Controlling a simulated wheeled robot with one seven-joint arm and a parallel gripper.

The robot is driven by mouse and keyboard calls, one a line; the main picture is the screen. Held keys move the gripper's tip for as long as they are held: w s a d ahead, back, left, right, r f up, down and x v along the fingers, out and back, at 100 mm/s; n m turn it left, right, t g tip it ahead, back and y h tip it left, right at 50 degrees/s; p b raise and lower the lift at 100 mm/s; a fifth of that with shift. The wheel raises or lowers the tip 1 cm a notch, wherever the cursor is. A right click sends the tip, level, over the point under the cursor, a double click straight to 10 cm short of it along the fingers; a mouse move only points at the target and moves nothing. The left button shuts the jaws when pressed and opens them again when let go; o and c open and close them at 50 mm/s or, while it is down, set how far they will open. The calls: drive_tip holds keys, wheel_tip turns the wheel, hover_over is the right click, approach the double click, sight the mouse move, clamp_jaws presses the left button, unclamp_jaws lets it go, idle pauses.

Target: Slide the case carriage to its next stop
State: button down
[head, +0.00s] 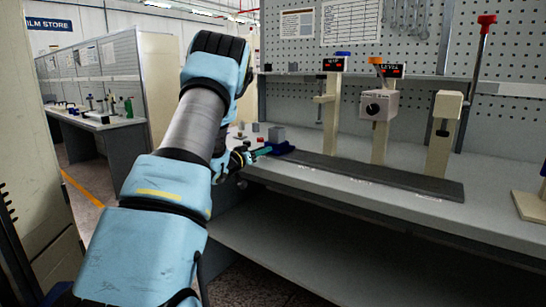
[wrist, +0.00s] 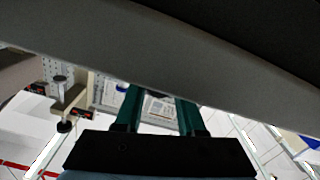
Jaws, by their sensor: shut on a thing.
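The case carriage (head: 283,149) is a dark blue block at the left end of a long dark grey rail (head: 370,177) on the bench. A small grey case (head: 277,134) appears to sit on it or just behind it. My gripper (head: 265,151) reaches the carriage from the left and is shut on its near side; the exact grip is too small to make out. In the wrist view the teal fingers (wrist: 160,112) point up the picture, and their tips are hidden against a broad grey band.
Along the rail's back stand a first station post (head: 330,110), one with a grey box and dial (head: 378,106), and a cream post (head: 444,125). A red-topped lever (head: 485,25) rises at right. Small blocks (head: 258,133) lie behind the carriage. The rail right of the carriage looks clear.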

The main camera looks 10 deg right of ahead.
drive_tip(key=shift+w+a, duration=0.4)
drive_tip(key=shift+a, duration=0.15)
drive_tip(key=c, duration=0.5)
unclamp_jaws()
drive_tip(key=shift+w, duration=0.1)
drive_tip(key=b+v, duration=0.1)
drive_tip(key=v, duration=0.9)
drive_tip(key=shift+s+a+b, duration=0.25)
drive_tip(key=shift+s+b, duration=0.05)
drive_tip(key=shift+s, duration=0.05)
drive_tip(key=shift+r, duration=0.1)
